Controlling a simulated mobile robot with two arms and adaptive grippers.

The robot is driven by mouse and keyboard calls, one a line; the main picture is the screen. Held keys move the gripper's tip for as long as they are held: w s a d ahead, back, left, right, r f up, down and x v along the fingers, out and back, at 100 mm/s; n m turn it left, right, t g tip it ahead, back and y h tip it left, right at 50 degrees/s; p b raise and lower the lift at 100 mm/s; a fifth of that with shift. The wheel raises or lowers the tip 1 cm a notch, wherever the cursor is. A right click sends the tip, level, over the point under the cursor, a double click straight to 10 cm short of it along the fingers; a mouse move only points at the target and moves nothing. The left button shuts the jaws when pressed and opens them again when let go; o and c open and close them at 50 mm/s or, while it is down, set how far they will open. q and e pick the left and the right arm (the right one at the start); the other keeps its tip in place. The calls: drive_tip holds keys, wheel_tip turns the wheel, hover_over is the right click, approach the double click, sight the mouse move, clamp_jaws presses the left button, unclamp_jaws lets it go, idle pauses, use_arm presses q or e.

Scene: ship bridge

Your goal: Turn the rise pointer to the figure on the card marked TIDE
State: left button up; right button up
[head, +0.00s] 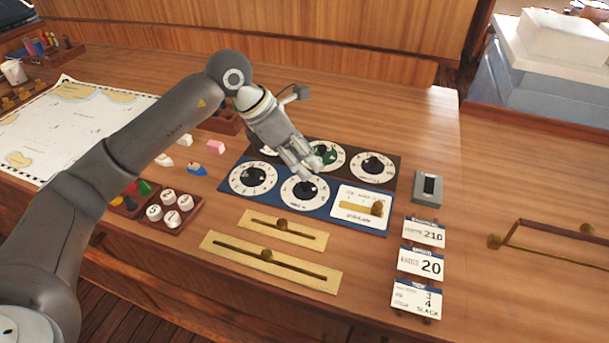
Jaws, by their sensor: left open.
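A dial panel (225,182) lies on the wooden desk with two rows of round white dials. The front blue row has a left dial (253,178), a middle dial (304,192) and a slide plate (361,206) with a brass knob. The back row shows a green-centred dial (326,155) and a black-knobbed dial (373,165); another is partly hidden by my gripper. Dial labels are too small to read, so I cannot tell which is rise. My left gripper (303,170) is open, fingers down just above the front middle dial; contact is unclear. The lowest card (416,299) reads 3, 4, SLACK; its heading is unreadable.
Cards reading 210 (424,232) and 20 (421,264) stand above it. Two brass slider plates (283,229) (270,262) lie in front. A grey switch box (428,189) and brass rail (560,255) are right. Small boats, a button tray (180,215) and a chart (60,125) are left.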

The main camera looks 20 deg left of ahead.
use_arm(q)
drive_tip(key=y, duration=0.2)
approach(302, 184)
wheel_tip(302, 184, up, 2)
drive_tip(key=p+x, duration=0.2)
drive_tip(key=x, duration=0.7)
drive_tip(key=shift+a+p, duration=0.1)
drive_tip(key=shift+p, duration=0.25)
drive_tip(key=shift+w+d+f, duration=0.1)
drive_tip(key=shift+d+f, duration=0.1)
drive_tip(key=shift+f, duration=0.4)
use_arm(e)
wheel_tip(302, 184, up, 2)
drive_tip(key=shift+w+r, duration=0.1)
drive_tip(key=shift+r, duration=0.15)
use_arm(q)
clamp_jaws()
use_arm(e)
drive_tip(key=shift+a, duration=0.1)
